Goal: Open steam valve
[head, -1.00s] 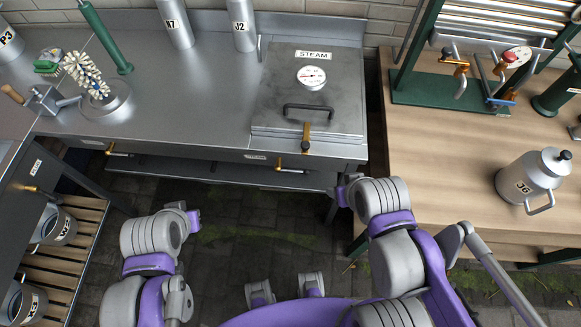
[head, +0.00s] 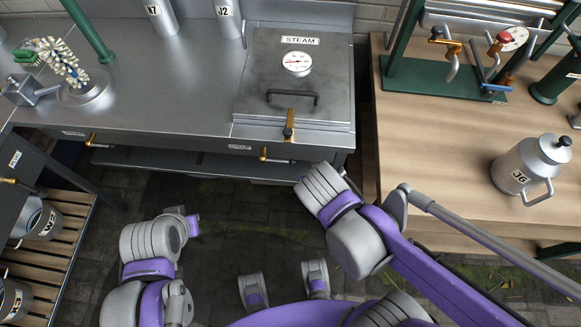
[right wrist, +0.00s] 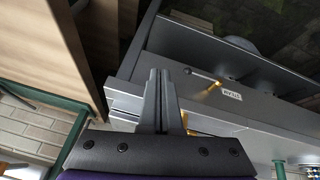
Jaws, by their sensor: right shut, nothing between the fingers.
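The steam chest (head: 335,85) is a grey metal box with a STEAM plate, a round gauge (head: 298,63), a black lid handle and a front brass latch (head: 290,122). A brass lever valve (head: 264,154) sits on the counter front below it, beside a small label I cannot read. A brass valve also shows in the right wrist view (right wrist: 215,87), beside a label. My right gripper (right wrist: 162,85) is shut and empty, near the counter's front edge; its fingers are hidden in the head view. My left gripper (head: 192,225) is low at the left, apart from the counter, its fingers unclear.
Another brass valve (head: 90,141) is on the counter front at the left. A wooden bench (head: 430,130) with a pipe rack (head: 450,85) and a metal can (head: 530,165) stands at the right, across a narrow gap. The floor before the counter is clear.

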